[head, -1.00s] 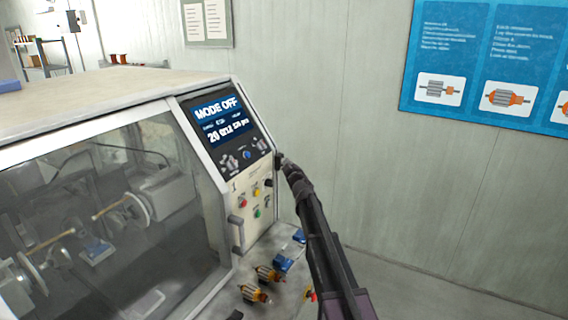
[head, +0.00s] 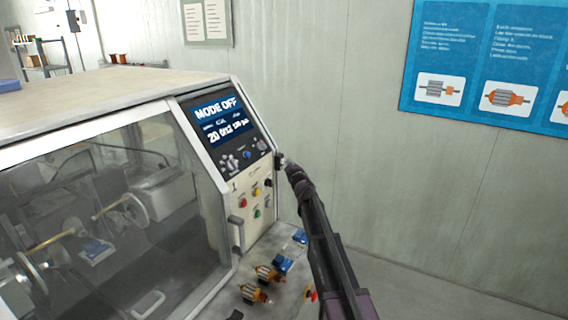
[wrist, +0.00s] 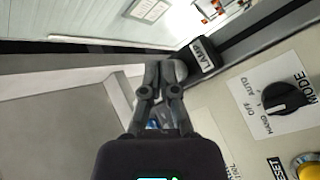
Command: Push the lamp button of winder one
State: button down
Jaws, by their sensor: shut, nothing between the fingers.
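Winder one, a machine with a clear front window, has its control panel (head: 233,190) at its right end. My gripper (head: 281,161) is at the panel's right edge, beside the dark upper part with the display. In the wrist view my gripper (wrist: 166,78) is shut and empty.
The black MODE knob (wrist: 286,97) and the yellow RESET button (wrist: 308,167) are to the right in the wrist view. Red (head: 243,203) and green (head: 257,213) buttons are lower on the panel. Armatures (head: 256,293) lie on the ledge below. A wall (head: 370,150) stands behind.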

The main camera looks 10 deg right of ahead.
jog(key=shift+s+d, duration=0.1)
jog(key=shift+d, duration=0.05)
jog(key=shift+s+d, duration=0.85)
jog(key=shift+d, duration=0.3)
jog(key=shift+s+d, duration=0.85)
jog(key=shift+d, duration=0.3)
dwell(0.4)
